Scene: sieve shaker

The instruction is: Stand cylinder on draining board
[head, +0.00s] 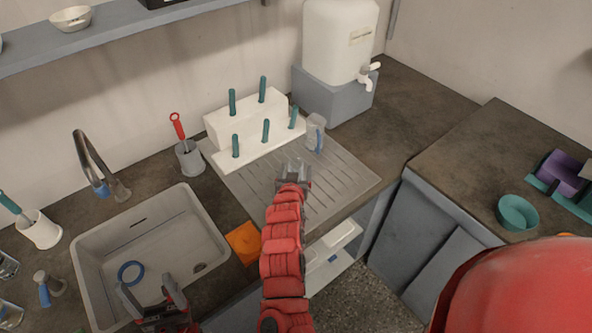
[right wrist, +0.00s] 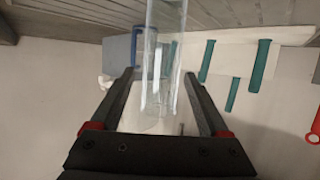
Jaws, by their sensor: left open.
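The clear glass cylinder (right wrist: 165,45) shows in the right wrist view, which is upside down. It looks upright, with its lower end towards the ribbed draining board (head: 340,180). My right gripper (head: 293,170) is low over the middle of the board in the head view. In the right wrist view its fingers (right wrist: 160,74) are spread on either side of the cylinder, with a gap showing on the left. Contact between the cylinder's base and the board is out of sight. My left gripper (head: 150,300) is open and empty over the front of the sink.
A clear jug with a blue handle (head: 316,132) stands behind my right gripper. A white rack with teal pegs (head: 250,130) is along the back of the board. The sink (head: 185,225) holds a blue ring (head: 131,272). An orange pad (head: 243,242) lies between sink and board.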

